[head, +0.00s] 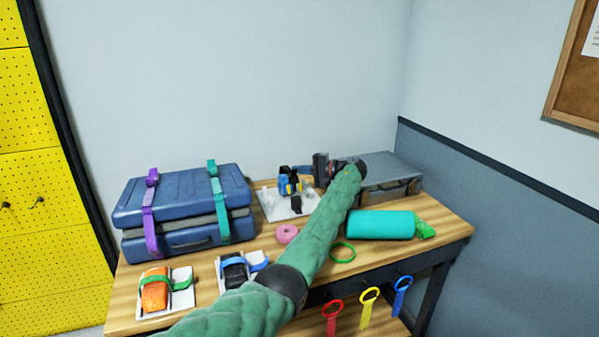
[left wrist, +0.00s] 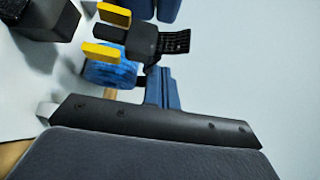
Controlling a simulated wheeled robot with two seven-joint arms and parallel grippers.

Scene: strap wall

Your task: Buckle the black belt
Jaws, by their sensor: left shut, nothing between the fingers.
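The black belt (left wrist: 175,42) shows in the left wrist view as dark ribbed webbing meeting a black piece with two yellow prongs (left wrist: 100,52). It is beside a blue textured block (left wrist: 122,74). In the head view the belt (head: 294,177) is small on a white board (head: 272,207). A black block (head: 294,203) sits at the board's front; it also shows in the left wrist view (left wrist: 40,15). My left gripper (head: 302,169) reaches in from the right beside the belt. Its blue fingers (left wrist: 154,12) are shut and empty, partly hidden by the black piece; contact is unclear. My right gripper is not in view.
Blue cases (head: 180,195) with purple and teal straps stand on the left. A grey case (head: 385,172) is behind my wrist, and a teal roll (head: 378,224) lies in front. Smaller strap boards (head: 182,298), a pink roll (head: 287,234) and a green ring (head: 343,252) occupy the front.

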